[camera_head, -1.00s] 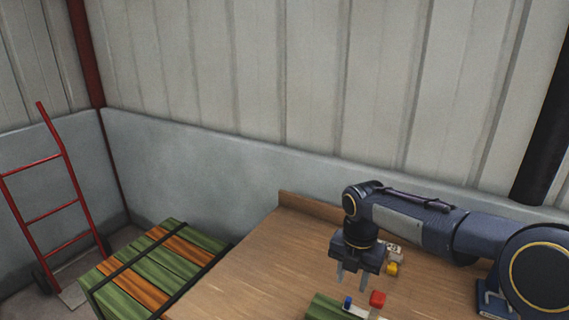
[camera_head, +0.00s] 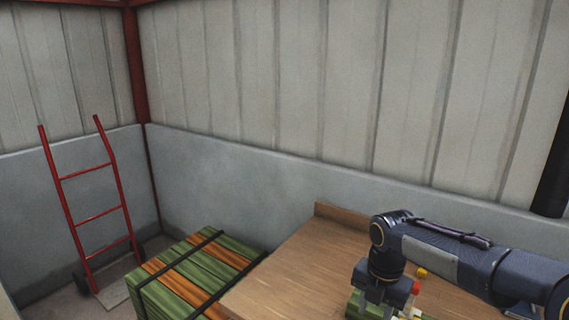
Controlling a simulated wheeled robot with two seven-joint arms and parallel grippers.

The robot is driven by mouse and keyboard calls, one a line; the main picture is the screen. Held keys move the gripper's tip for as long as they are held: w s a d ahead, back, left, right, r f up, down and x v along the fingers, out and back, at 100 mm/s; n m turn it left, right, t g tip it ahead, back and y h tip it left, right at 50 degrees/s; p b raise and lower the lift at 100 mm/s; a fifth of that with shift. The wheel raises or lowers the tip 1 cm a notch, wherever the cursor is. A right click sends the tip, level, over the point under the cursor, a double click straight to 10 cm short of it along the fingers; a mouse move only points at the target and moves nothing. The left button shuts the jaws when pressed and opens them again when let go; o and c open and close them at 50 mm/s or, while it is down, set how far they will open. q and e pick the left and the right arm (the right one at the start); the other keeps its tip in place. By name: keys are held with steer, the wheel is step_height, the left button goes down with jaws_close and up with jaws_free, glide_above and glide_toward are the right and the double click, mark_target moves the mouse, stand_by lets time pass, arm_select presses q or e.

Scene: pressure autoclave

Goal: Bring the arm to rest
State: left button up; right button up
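My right arm enters from the right, dark blue with a grey panel on its link. Its gripper (camera_head: 376,306) points down over the near part of the wooden table (camera_head: 285,275). The two grey fingers are apart, with nothing visible between them, though the tips are close to the bottom edge. A small red piece (camera_head: 415,287) and a yellow piece (camera_head: 422,272) show just right of the gripper, partly hidden by it. A green slatted piece (camera_head: 352,306) shows beside and behind the fingers. My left gripper is out of view.
A green and orange slatted crate (camera_head: 190,275) with dark straps stands left of the table. A red hand truck (camera_head: 95,215) leans near the corner. A grey wall (camera_head: 250,170) closes off the back. The table's left part is bare.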

steer(key=s+d+r+m+t+y, duration=0.1)
steer(key=s+d+r+m, duration=0.1)
steer(key=s+m, duration=0.55)
steer(key=s+d+r+m+t+y, duration=0.1)
steer(key=s+d+r+m+t, duration=0.1)
steer(key=s+m, duration=0.5)
steer(key=s+a+f+m+t+y, duration=0.1)
steer(key=s+a+f+m+t, duration=0.1)
steer(key=s+m, duration=0.7)
steer(key=f+m, duration=0.1)
steer(key=m, duration=0.5)
steer(key=shift+s+f+y, duration=0.15)
steer(key=shift+f+y, duration=0.1)
steer(key=shift+y, duration=0.05)
